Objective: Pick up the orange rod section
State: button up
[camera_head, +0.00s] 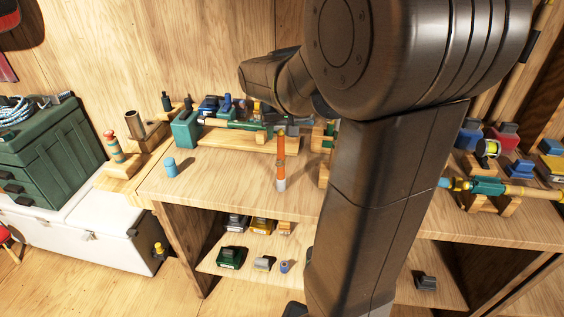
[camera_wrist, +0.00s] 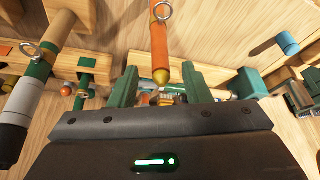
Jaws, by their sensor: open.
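The orange rod section (camera_head: 281,158) stands upright on the wooden workbench (camera_head: 225,180) in the head view, with a pale lower end. In the wrist view the orange rod section (camera_wrist: 159,45) comes down from the top edge, with a metal ring guide and a brownish-yellow tip. My gripper (camera_wrist: 158,70) is open, with its two green fingers apart. The rod's tip shows in the gap between the fingers, and I see no contact. In the head view my arm hides part of the bench, and the fingers are hard to make out.
A blue cylinder (camera_head: 171,167) stands left of the rod, and it also shows in the wrist view (camera_wrist: 288,43). A teal block (camera_head: 186,130) and wooden racks stand behind. Another rod (camera_wrist: 38,80) lies left in the wrist view.

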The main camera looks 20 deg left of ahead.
jog(key=shift+x, duration=1.15)
grip_shut()
